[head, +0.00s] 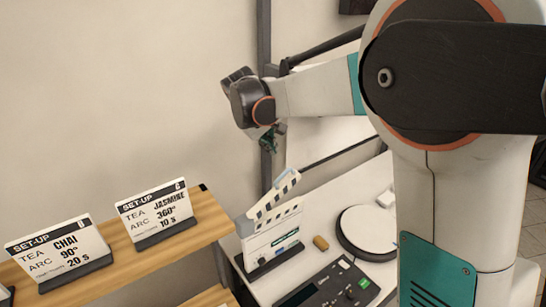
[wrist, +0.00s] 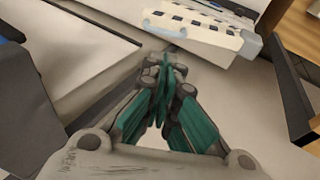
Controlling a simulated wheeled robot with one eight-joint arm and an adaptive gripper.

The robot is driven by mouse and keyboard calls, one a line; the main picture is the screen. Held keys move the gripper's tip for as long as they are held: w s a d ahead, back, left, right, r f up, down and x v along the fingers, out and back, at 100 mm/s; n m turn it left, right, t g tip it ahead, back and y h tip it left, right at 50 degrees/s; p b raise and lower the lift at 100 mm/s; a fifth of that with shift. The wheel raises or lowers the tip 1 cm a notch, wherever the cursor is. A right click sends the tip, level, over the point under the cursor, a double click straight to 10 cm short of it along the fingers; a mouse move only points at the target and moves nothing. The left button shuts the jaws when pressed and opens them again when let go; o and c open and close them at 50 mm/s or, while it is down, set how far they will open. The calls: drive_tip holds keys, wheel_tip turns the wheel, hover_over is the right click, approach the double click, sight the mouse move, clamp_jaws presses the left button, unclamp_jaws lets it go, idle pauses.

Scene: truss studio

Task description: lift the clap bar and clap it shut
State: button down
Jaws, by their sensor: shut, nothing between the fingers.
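The clapperboard (head: 270,238) stands upright in a dark base on the white table. Its striped clap bar (head: 273,196) is tilted up to the right, with a wedge-shaped gap between it and the board. A pale blue tab (head: 284,178) sits near the bar's raised end. The bar also shows in the wrist view (wrist: 205,32), with the tab (wrist: 168,27) on its left part. My gripper (head: 268,143) hangs above the bar, apart from it in the head view. In the wrist view its green fingers (wrist: 165,75) are closed together and empty.
A wooden shelf (head: 122,243) with sign cards (head: 155,212) stands at the left. A round white plate-like disc (head: 368,230), a small tan block (head: 321,243) and a dark control panel (head: 330,290) lie right of the clapperboard. A dark upright post rises behind it.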

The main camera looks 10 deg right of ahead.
drive_tip(key=p, duration=0.2)
approach(293, 181)
drive_tip(key=w, duration=0.1)
drive_tip(key=w+a+f, duration=0.1)
drive_tip(key=w+f, duration=0.1)
drive_tip(key=w, duration=0.1)
drive_tip(key=shift+a+f, duration=0.1)
drive_tip(key=shift+a, duration=0.3)
drive_tip(key=d+f+y+b, duration=0.1)
drive_tip(key=d+f+b, duration=0.1)
drive_tip(key=w+d+f+g+y+b, duration=0.1)
drive_tip(key=f+b, duration=0.2)
drive_tip(key=w+d+f+y+b, duration=0.1)
drive_tip(key=d+f+b, duration=0.1)
drive_tip(key=f, duration=0.1)
drive_tip(key=shift+w+d+f+g+y, duration=0.1)
drive_tip(key=shift+w+d+g+y, duration=0.1)
drive_tip(key=shift+d+g+y, duration=0.15)
drive_tip(key=shift+w+d+f+b, duration=0.1)
drive_tip(key=shift+d+f+b, duration=0.15)
drive_tip(key=shift+f+b, duration=0.45)
drive_tip(key=shift+r, duration=0.15)
